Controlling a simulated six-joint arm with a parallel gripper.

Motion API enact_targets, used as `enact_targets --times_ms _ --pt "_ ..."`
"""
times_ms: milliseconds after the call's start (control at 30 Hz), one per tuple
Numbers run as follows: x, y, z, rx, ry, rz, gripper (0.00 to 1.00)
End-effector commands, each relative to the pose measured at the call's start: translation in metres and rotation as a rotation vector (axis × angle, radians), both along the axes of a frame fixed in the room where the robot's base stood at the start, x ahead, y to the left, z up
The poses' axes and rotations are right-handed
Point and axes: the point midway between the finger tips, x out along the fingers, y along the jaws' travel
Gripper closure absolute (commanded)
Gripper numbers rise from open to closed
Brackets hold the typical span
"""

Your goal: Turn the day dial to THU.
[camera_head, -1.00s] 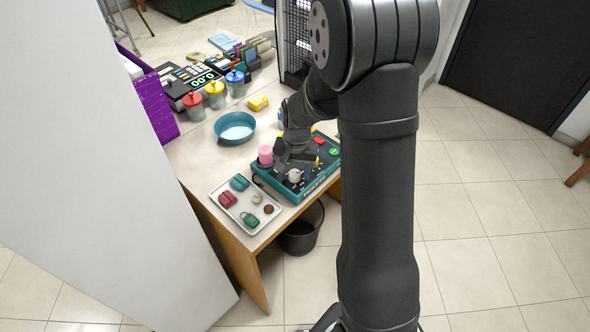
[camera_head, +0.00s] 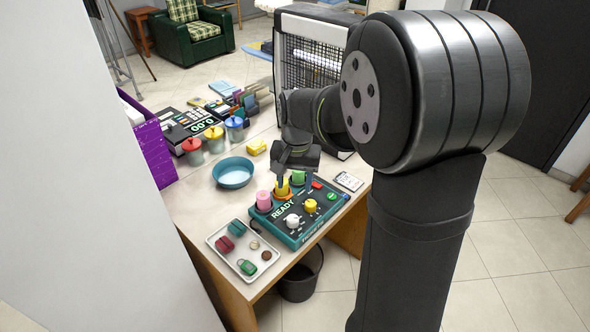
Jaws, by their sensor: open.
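The teal control box (camera_head: 303,237) stands near the front edge of the table, its display reading READY. On its top face are a white dial (camera_head: 292,220) and a yellow dial (camera_head: 310,205). Their markings are too small to read, so I cannot tell which is the day dial or where either points. My gripper (camera_head: 296,184) is open, pointing down over the back part of the box, behind both dials and apart from them. It partly hides the yellow piece (camera_head: 283,188) at the back of the box.
A pink cylinder (camera_head: 264,201) and a green piece (camera_head: 298,177) stand at the box's back edge. A tray (camera_head: 225,252) with small items lies to the left. A teal bowl (camera_head: 233,173), jars and a card (camera_head: 349,181) are also on the table. A bin (camera_head: 299,284) stands below.

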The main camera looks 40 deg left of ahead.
Motion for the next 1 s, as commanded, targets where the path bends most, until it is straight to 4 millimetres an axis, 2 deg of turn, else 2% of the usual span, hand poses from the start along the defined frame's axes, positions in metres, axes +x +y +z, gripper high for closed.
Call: enact_targets --times_ms 100,300,1000 --pt "0.001 0.000 0.020 0.002 -0.002 0.000 0.47" --pt "0.001 -0.001 0.035 0.000 0.000 0.000 0.47" --pt "0.001 -0.001 0.032 -0.001 0.001 0.000 0.47"
